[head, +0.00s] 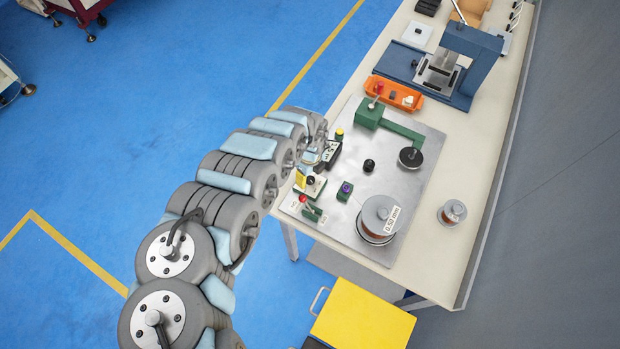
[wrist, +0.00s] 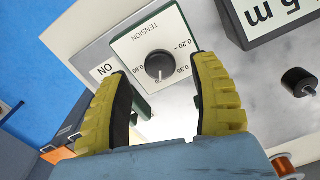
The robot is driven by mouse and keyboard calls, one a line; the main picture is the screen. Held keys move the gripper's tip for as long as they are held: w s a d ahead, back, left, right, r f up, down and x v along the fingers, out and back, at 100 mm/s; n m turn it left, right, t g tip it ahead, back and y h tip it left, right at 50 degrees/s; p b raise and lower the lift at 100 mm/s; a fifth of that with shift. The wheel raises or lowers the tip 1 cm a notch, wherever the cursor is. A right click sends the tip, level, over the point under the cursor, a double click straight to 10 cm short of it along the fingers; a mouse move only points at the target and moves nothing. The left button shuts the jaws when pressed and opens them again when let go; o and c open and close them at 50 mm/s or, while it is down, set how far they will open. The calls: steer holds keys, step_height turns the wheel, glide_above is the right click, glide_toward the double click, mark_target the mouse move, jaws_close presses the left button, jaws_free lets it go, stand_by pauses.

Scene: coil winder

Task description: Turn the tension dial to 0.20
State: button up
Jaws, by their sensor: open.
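The tension dial (wrist: 160,66) is a round black knob on a white plate marked TENSION, in the middle of the wrist view. A white mark shows at the knob's lower edge, pointing away from the 0.20 label at the plate's upper right and past the 0.35 label. My gripper (wrist: 160,72) is open, with its two yellow ribbed fingers on either side of the knob in the picture. No contact with the knob shows. In the head view the dial (head: 311,181) is small and close to my gripper's end.
A dark counter box (wrist: 265,18) stands beside the dial plate. A black knob (wrist: 300,82) rises from the metal plate. In the head view, a wire spool (head: 378,212), a purple-topped green block (head: 345,190) and a red-knobbed lever (head: 304,199) stand nearby.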

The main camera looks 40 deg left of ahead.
mark_target(310, 181)
steer(key=shift+f, duration=1.2)
jaws_close()
